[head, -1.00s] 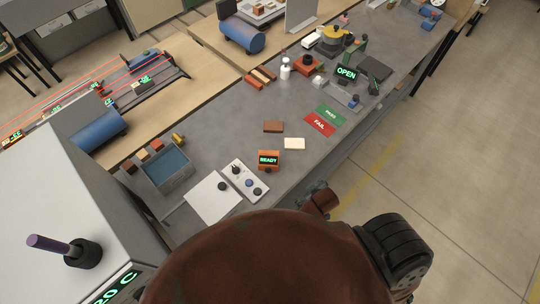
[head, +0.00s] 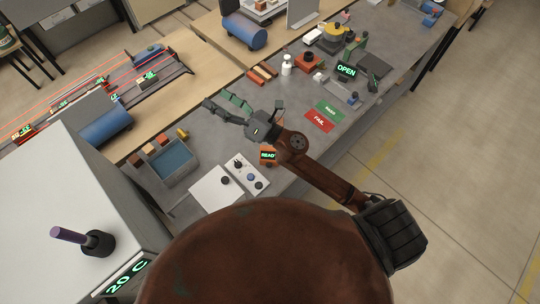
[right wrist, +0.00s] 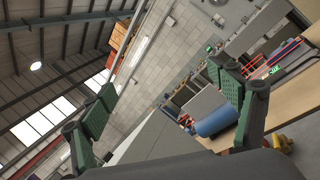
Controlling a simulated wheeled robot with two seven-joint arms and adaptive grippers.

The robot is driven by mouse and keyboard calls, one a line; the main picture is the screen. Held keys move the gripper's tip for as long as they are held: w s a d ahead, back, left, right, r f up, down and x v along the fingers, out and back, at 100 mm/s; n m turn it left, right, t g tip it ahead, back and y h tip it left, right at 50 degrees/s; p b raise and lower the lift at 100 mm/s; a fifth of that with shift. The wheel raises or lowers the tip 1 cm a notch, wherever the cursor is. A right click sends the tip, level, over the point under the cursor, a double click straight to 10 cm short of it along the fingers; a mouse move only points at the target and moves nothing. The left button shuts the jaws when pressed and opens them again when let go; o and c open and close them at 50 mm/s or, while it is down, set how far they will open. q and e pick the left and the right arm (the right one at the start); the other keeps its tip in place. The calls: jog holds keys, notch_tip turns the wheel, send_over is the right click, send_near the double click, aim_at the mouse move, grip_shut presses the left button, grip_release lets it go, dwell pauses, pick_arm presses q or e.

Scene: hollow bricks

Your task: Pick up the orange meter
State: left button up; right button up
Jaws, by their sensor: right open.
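The orange meter (head: 267,155) is a small upright box with a green-lit display on the grey bench. It stands just in front of my right forearm and wrist, which cover its right and upper edge. My right gripper (head: 246,103) is open and empty above the bench, beyond the meter, with its fingers pointing away from it. The right wrist view shows its two green-padded fingers (right wrist: 163,88) spread wide with nothing between them; the meter is not in that view. My left gripper is not in view.
A white panel with knobs (head: 246,175) and a white sheet (head: 215,189) lie left of the meter. A blue-lined tray (head: 170,164) stands farther left. Green and red PASS/FAIL plates (head: 320,120) lie to the right. A grey box (head: 80,205) stands at the left.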

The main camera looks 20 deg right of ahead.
jog(key=s+a+f+n+g+y, duration=0.4)
jog(key=a+n+g, duration=0.5)
jog(key=n, duration=0.4)
jog(key=n+g+h, duration=0.8)
jog(key=n+h, duration=0.9)
send_over(270, 151)
jog(key=f, duration=2.5)
jog(key=shift+w+a, duration=0.1)
jog(key=shift+a, duration=0.2)
jog(key=shift+d+f, duration=0.35)
jog(key=shift+f, duration=0.4)
notch_tip(270, 151, down, 5)
jog(key=p, duration=0.3)
jog(key=shift+a+f, duration=0.1)
jog(key=shift+a, duration=0.05)
jog(key=shift+f, duration=0.55)
jog(key=shift+c, duration=0.7)
